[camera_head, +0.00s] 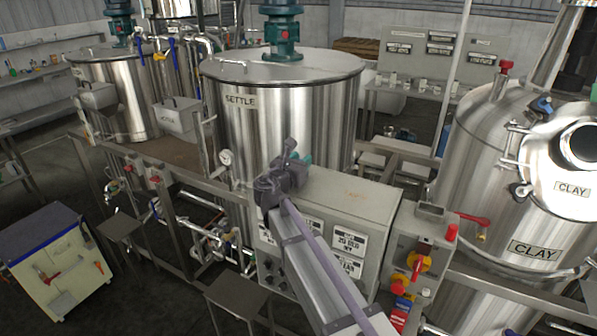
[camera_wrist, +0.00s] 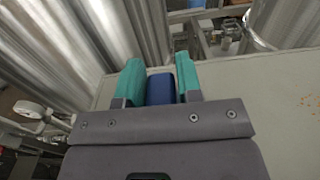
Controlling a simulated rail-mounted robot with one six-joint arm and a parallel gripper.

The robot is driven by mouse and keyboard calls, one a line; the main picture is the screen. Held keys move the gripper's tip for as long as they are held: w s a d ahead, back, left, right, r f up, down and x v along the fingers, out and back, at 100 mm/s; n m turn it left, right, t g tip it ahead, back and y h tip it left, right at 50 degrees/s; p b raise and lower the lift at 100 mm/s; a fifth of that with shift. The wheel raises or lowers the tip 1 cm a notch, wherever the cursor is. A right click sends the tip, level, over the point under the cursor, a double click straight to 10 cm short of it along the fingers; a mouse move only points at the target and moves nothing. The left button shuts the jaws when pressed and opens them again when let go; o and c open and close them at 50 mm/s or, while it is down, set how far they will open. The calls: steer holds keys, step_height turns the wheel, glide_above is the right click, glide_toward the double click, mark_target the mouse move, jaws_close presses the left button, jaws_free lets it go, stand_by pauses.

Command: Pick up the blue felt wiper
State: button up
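A blue block, which looks like the blue felt wiper (camera_wrist: 161,88), sits between the two teal fingers of my gripper (camera_wrist: 160,80) in the wrist view. The fingers stand close along both its sides. I cannot tell whether they press on it or leave thin gaps. Its near end is hidden by the grey gripper body. In the head view my gripper (camera_head: 298,160) is over the back left part of the grey control box top (camera_head: 345,196), near the SETTLE tank. The wiper cannot be made out there.
The steel SETTLE tank (camera_head: 290,120) rises just behind the box. A switch panel (camera_head: 415,262) with red and yellow handles stands at the box's right. The CLAY tank (camera_head: 490,180) is farther right.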

steer(key=c, duration=0.5)
